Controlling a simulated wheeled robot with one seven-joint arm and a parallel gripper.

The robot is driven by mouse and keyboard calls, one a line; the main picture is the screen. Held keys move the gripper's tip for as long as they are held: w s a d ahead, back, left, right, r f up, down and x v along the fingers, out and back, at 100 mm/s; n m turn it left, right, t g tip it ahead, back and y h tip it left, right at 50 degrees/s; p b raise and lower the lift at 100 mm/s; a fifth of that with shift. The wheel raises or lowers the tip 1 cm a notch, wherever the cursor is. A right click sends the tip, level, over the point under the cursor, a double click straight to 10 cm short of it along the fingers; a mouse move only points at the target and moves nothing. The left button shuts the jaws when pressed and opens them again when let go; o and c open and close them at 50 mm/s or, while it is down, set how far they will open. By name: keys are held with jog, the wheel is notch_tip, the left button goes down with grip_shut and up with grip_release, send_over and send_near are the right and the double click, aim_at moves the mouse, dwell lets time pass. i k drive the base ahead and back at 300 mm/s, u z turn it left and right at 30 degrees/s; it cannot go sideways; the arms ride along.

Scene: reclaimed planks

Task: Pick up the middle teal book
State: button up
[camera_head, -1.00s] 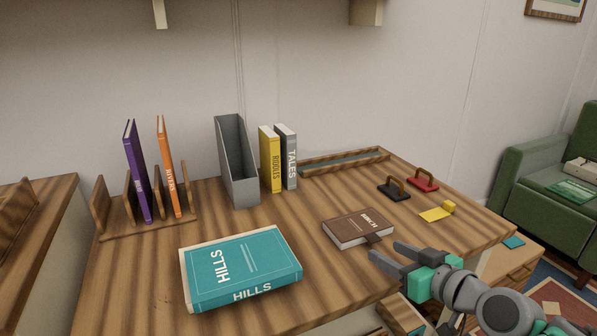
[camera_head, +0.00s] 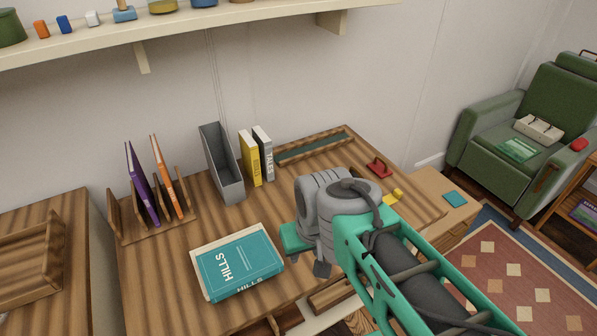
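The large teal book (camera_head: 238,262), marked HILLS, lies flat on the wooden desk (camera_head: 150,290), near its front, with its spine towards me. My gripper (camera_head: 320,267) is just right of the book, apart from it in the picture. My own wrist covers most of the gripper, so I cannot see whether its fingers are open. A small teal item (camera_head: 455,199) lies on the low cabinet at the right. A pale green-teal book (camera_head: 517,149) lies on the armchair seat.
A wooden rack (camera_head: 116,217) holds a purple book (camera_head: 142,185) and an orange book (camera_head: 167,178). A grey file holder (camera_head: 222,165), a yellow book (camera_head: 249,160) and a grey book (camera_head: 264,155) stand behind. A shelf (camera_head: 200,32) hangs above.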

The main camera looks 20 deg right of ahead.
aim_at(229, 269)
jog(key=k, duration=0.45)
jog(key=z, duration=1.1)
jog(key=i, duration=0.6)
jog(key=u, duration=0.95)
